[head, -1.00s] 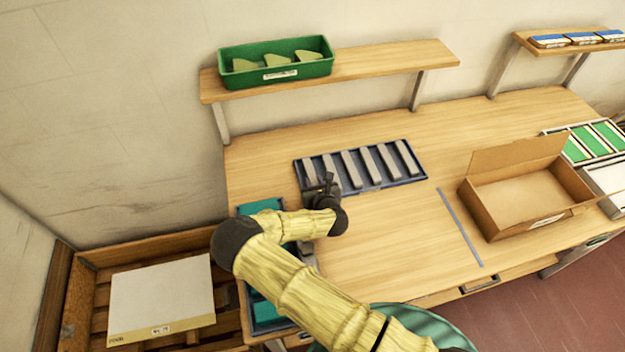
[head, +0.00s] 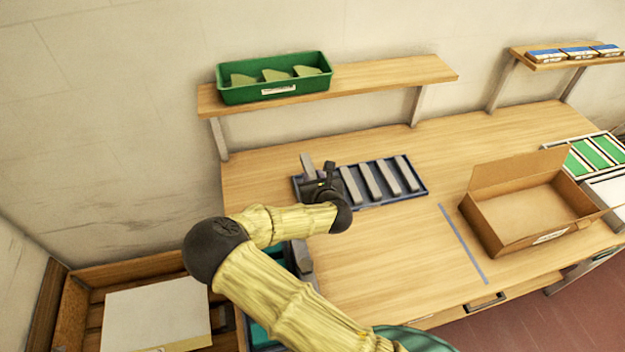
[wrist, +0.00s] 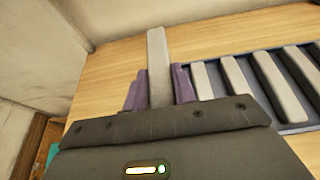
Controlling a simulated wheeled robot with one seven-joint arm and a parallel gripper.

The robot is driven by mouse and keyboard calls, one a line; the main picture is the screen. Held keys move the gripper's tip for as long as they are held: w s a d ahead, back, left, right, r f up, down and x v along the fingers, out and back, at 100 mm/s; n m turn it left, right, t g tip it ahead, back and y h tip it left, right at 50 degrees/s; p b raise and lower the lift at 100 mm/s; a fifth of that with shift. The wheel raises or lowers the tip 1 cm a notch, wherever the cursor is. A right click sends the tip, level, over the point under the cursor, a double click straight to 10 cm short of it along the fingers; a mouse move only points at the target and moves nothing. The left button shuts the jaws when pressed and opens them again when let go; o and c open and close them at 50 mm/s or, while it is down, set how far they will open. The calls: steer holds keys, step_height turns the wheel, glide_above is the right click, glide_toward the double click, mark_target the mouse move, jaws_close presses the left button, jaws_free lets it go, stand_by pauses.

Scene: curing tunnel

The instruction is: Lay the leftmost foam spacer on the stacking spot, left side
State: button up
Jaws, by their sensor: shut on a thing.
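My gripper (head: 318,180) is shut on a grey foam spacer (head: 307,163), which stands out beyond the fingers over the left end of the dark blue tray (head: 398,200). In the wrist view the held spacer (wrist: 158,62) sits between the purple fingers, seen against bare wood left of the tray. Several other grey spacers (head: 371,181) lie side by side in the tray. My gripper hides part of the tray's left end. Another grey piece (head: 302,258) lies by the teal-filled tray (head: 257,338) at the table's left, mostly hidden behind my arm. I cannot make out a marked stacking spot.
An open cardboard box (head: 487,222) stands at the right, beyond a blue strip (head: 463,243) on the table. A shelf (head: 395,75) with a green bin (head: 273,92) overhangs the back. The table's middle front is clear. A wooden crate (head: 165,266) stands at lower left.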

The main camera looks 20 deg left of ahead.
stand_by(0.3)
steer(key=w+d+f+m+h, duration=0.1)
steer(key=d, duration=0.6)
steer(key=w+d+f+m+t+h, duration=0.1)
steer(key=d, duration=0.6)
steer(key=w+d+f+m+h, duration=0.1)
steer(key=d+f, duration=0.1)
steer(key=d, duration=0.5)
steer(key=shift+w+d+t, duration=0.3)
steer(key=shift+d, duration=0.05)
steer(key=d, duration=0.3)
steer(key=s+d+f+m+h, duration=0.1)
steer(key=d, duration=0.3)
steer(key=s+d+m+h, duration=0.1)
steer(key=d, duration=0.3)
steer(key=shift+d+f, duration=0.15)
steer(key=shift+f, duration=0.1)
steer(key=s+d, duration=0.1)
steer(key=d, duration=0.1)
steer(key=s+d+m+h, duration=0.1)
steer(key=d, duration=0.2)
steer(key=s+d+h, duration=0.1)
steer(key=d, duration=0.2)
steer(key=shift+s+f+m+t, duration=0.25)
steer(key=shift+f+m+t, duration=0.05)
steer(key=shift+f+t, duration=0.1)
